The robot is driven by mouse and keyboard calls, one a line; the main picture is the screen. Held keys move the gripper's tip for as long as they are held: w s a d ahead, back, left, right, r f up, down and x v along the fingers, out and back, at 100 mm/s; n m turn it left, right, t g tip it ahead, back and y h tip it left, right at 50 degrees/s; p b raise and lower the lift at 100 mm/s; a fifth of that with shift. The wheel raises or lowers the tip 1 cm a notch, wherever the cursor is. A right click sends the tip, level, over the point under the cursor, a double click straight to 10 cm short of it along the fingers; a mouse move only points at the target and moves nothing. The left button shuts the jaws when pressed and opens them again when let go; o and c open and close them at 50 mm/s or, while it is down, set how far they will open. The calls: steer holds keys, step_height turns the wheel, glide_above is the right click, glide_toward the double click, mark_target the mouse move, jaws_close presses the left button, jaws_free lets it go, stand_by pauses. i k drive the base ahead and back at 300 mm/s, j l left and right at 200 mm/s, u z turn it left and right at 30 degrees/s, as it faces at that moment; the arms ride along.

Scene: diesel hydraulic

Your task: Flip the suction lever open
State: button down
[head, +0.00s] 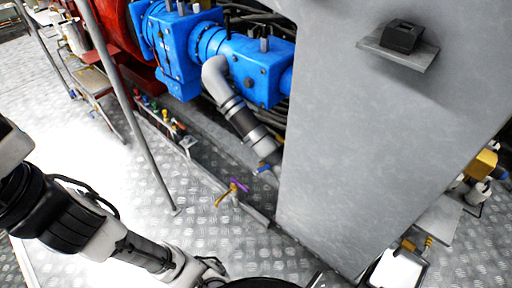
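A small purple lever (239,186) sits on a brass-coloured fitting (224,198) low over the floor, left of the grey cabinet. A small blue lever (262,169) is at the lower end of the grey elbow pipe (236,112). No label is readable, so I cannot tell which of these is the suction lever. My arm reaches in from the lower left, and its wrist runs to the bottom edge below the purple lever. My gripper's fingers are not visible. Nothing of mine touches either lever in this view.
A large grey cabinet (370,150) blocks the right side. A thin metal post (130,110) stands left of the levers. Blue pump housing (245,65) is behind. Several small coloured valves (160,113) line a low rail. Patterned metal floor (120,180) is open at left.

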mark_target(263, 168)
steer(key=i+j, duration=0.2)
steer(key=i, duration=0.2)
steer(key=i+j+z, duration=0.1)
steer(key=i, duration=0.35)
steer(key=j, duration=0.1)
